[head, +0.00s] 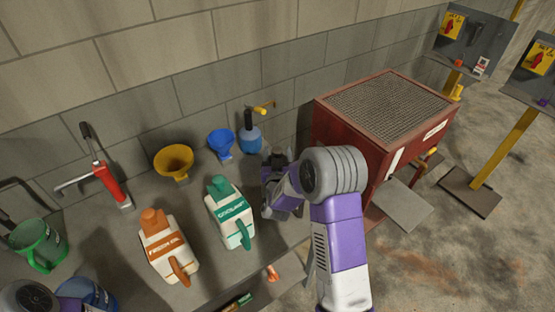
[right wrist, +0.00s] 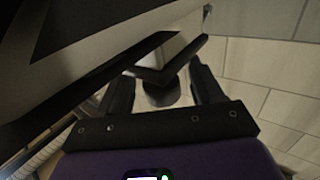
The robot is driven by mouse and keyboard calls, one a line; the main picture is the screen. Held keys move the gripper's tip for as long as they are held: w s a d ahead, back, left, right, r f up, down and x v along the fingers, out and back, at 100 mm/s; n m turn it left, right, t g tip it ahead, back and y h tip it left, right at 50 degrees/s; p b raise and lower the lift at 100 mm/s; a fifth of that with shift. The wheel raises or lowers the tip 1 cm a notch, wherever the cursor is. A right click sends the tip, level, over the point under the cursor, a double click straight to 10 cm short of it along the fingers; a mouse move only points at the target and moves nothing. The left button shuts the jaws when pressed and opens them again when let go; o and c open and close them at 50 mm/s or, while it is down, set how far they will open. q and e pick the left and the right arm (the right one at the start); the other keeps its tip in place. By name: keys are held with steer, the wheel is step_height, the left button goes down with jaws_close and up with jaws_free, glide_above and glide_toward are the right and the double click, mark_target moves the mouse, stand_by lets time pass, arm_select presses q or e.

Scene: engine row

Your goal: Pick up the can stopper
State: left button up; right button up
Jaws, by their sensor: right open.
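Two white cans stand on the grey bench in the head view. The coolant can (head: 231,216) has a green stopper (head: 218,185) on top. The can left of it (head: 166,248) has an orange stopper (head: 153,220). Which stopper is meant I cannot tell. My right gripper (head: 274,180) is over the bench, right of the coolant can and apart from it, partly hidden by my own arm. The right wrist view shows its two fingers (right wrist: 162,72) spread, with a dark rounded shape (right wrist: 161,92) between them that I cannot identify. My left gripper is out of view.
A yellow funnel (head: 174,160), a blue funnel (head: 221,143) and a blue container with a yellow spout (head: 250,138) stand along the wall. A red tool (head: 111,185) and a green jug (head: 38,244) are at left. A red cabinet (head: 352,150) stands right of my right arm.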

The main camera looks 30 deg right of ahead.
steer(key=shift+c, duration=0.3)
steer(key=c, duration=1)
step_height(320, 180, up, 10)
steer(key=shift+p, duration=0.4)
